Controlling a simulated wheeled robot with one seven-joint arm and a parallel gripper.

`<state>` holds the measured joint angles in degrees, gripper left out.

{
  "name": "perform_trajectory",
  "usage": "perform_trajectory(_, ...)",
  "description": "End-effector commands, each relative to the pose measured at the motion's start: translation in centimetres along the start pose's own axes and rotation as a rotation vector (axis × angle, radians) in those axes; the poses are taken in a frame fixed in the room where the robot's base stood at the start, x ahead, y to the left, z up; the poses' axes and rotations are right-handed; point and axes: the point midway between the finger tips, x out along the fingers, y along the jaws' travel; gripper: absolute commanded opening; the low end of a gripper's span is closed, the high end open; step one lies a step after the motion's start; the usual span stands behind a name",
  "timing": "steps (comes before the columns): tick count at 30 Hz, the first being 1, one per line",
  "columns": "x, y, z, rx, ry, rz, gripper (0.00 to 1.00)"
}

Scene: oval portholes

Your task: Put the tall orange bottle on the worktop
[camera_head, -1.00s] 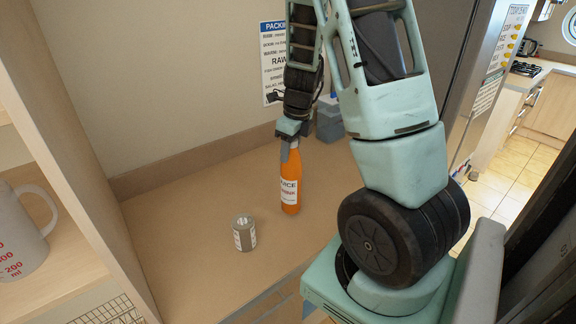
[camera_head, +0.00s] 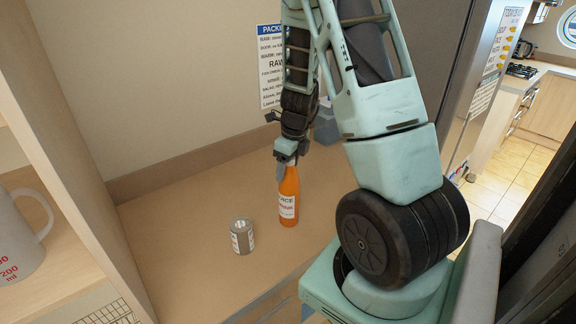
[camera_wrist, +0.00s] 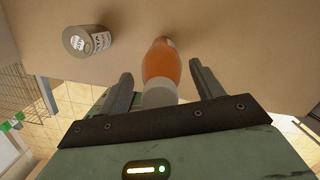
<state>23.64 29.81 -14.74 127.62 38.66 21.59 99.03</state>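The tall orange bottle (camera_head: 288,196) with a white label stands upright on the tan worktop (camera_head: 180,245), its base appearing to touch it. My gripper (camera_head: 288,160) is above it, with its fingers down around the bottle's top. In the wrist view the bottle (camera_wrist: 162,62) points its pale cap toward my palm, between the two fingers of my gripper (camera_wrist: 164,85). A narrow gap shows on each side, so the gripper is open around it. In the head view the near finger hides part of the neck.
A small grey can (camera_head: 242,236) with a label stands left of the bottle, also in the wrist view. A grey object (camera_head: 326,124) stands behind my arm near the wall. A shelf unit with a measuring jug (camera_head: 18,240) is at the left. The worktop's left part is clear.

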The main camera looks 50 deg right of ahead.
Motion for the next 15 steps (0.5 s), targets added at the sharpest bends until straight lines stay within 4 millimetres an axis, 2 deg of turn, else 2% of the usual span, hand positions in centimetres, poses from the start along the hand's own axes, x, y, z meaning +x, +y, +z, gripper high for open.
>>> perform_trajectory(9,-0.6,0.0,0.1,-0.001,-0.001,-0.001,0.66)
perform_trajectory(11,-1.1,0.0,0.1,-0.003,-0.001,-0.002,0.66)
perform_trajectory(15,-3.7,0.0,0.2,-0.004,-0.004,-0.003,0.66)
